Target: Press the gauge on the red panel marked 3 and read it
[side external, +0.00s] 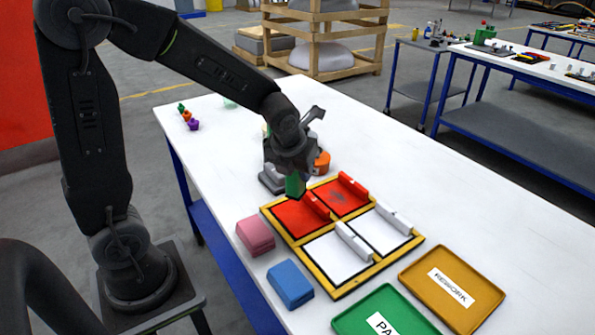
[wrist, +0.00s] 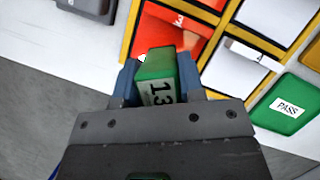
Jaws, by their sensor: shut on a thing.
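My gripper (wrist: 155,70) is shut on a green block-like gauge (wrist: 157,78) with a white label showing dark digits that look like 13. The green gauge also shows in the side external view (side external: 295,186), just above the rear left edge of the yellow-framed board (side external: 335,293). The red panel with a small 3 mark (wrist: 160,35) lies just beyond the gauge in the wrist view. It appears to be the left red panel in the side view (side external: 293,216). I cannot tell whether the gauge touches it.
A second red panel (side external: 337,200) and two white panels (side external: 338,258) fill the board, with raised bars. A pink block (side external: 255,237) and blue block (side external: 290,284) lie to its left. Green PASS (wrist: 287,103) and orange REWORK trays (side external: 452,289) lie in front. An orange object (side external: 322,163) stands behind.

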